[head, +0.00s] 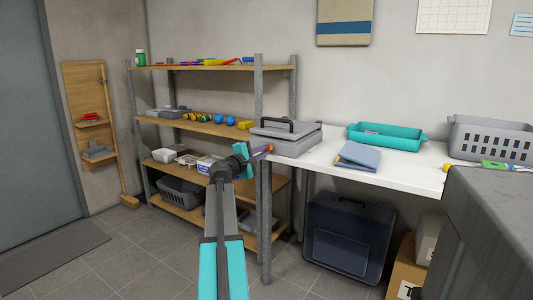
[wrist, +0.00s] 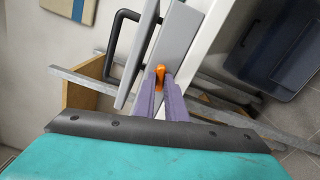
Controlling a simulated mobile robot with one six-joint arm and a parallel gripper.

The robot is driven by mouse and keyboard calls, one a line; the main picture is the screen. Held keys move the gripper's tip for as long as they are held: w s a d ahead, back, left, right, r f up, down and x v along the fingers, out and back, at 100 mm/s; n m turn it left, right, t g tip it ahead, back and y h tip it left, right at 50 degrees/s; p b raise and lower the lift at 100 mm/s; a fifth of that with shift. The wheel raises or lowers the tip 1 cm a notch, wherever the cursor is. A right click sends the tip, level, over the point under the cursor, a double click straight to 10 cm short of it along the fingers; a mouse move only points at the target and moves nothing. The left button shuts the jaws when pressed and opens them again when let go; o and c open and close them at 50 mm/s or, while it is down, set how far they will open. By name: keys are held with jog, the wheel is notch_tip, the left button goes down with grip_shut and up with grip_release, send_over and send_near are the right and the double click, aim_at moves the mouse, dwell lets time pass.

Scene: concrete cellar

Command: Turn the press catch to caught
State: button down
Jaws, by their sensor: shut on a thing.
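The grey press (head: 297,147) with a black handle on its lid stands on the left end of the white worktop. It also shows in the wrist view (wrist: 178,38), with the black handle (wrist: 113,50) at upper left. A small orange catch (wrist: 160,73) sits on the near side of the press. In the head view only a bit of the catch (head: 270,148) shows. My gripper (wrist: 161,85) has its purple fingers shut on the catch from both sides, and the fingertips hide part of it. I cannot tell the catch's exact angle.
A teal tray (head: 388,137), a blue folder (head: 358,156) and a grey basket (head: 490,139) share the worktop (head: 325,155). A shelf rack (head: 205,127) stands close on the left, its post near my arm. A dark blue case (head: 347,235) stands below the worktop.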

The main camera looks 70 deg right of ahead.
jog(key=shift+m+b, duration=1.4)
jog(key=shift+b, duration=0.35)
jog(key=c, duration=1.7)
grip_release()
jog(key=p+v, duration=0.1)
jog(key=v, duration=0.6)
